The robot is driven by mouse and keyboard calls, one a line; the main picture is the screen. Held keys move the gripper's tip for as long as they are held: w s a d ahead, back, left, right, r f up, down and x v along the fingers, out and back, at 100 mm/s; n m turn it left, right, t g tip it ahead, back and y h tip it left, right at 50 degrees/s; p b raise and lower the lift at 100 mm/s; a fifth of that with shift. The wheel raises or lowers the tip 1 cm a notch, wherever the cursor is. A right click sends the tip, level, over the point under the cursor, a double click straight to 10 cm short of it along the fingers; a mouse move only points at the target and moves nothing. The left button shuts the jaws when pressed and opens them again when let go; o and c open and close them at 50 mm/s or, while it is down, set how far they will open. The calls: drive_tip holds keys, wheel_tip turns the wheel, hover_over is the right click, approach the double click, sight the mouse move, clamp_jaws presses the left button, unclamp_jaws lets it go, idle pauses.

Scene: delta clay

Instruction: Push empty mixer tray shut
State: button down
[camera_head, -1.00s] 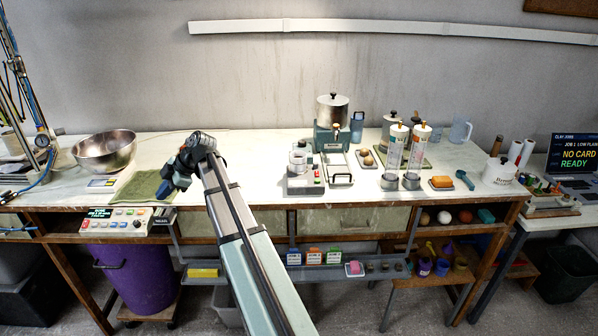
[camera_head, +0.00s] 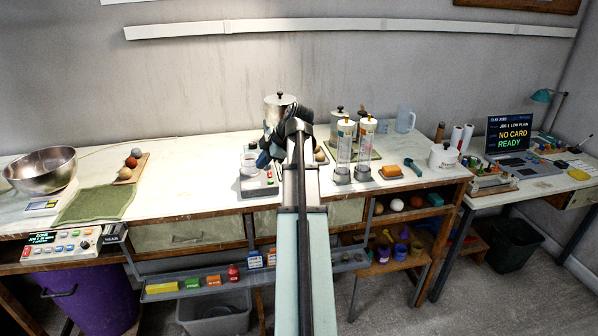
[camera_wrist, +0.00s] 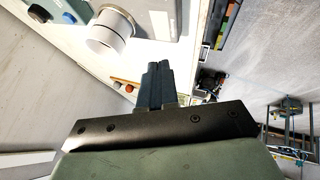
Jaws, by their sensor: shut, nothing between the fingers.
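The mixer, a steel pot (camera_head: 279,108) on a green base, stands at the back middle of the bench in the head view. My arm and wrist cover most of its base. The tray at the front of the mixer is hidden behind my arm, so I cannot tell how far out it is. My gripper (camera_head: 263,159) is over the bench in front of the mixer, beside a small device with a clear cup (camera_head: 249,164). In the wrist view the dark fingers (camera_wrist: 155,72) are together with nothing between them.
A green mat (camera_head: 95,204) and steel bowl (camera_head: 42,170) lie left. The bench between mat and small device is clear. A white cylinder (camera_wrist: 108,35) shows close in the wrist view.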

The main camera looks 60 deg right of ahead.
drive_tip(key=s+d+r+m+h, duration=0.1)
drive_tip(key=s+d, duration=0.3)
drive_tip(key=s, duration=0.3)
drive_tip(key=s+d+r+m+h, duration=0.1)
drive_tip(key=s+d, duration=0.3)
drive_tip(key=s, duration=0.3)
drive_tip(key=x, duration=0.9)
drive_tip(key=shift+s+f, duration=0.15)
drive_tip(key=shift+f, duration=0.2)
drive_tip(key=shift+w+d+f, duration=0.25)
drive_tip(key=shift+w+d, duration=0.25)
drive_tip(key=shift+w, duration=0.1)
drive_tip(key=shift+w+d+f, duration=0.2)
drive_tip(key=shift+w+d, duration=0.35)
drive_tip(key=shift+w+d+f, duration=0.15)
drive_tip(key=shift+w+d, duration=0.25)
drive_tip(key=shift+w, duration=0.1)
drive_tip(key=w+d, duration=0.7)
drive_tip(key=shift+w+d, duration=0.2)
drive_tip(key=shift+d, duration=0.05)
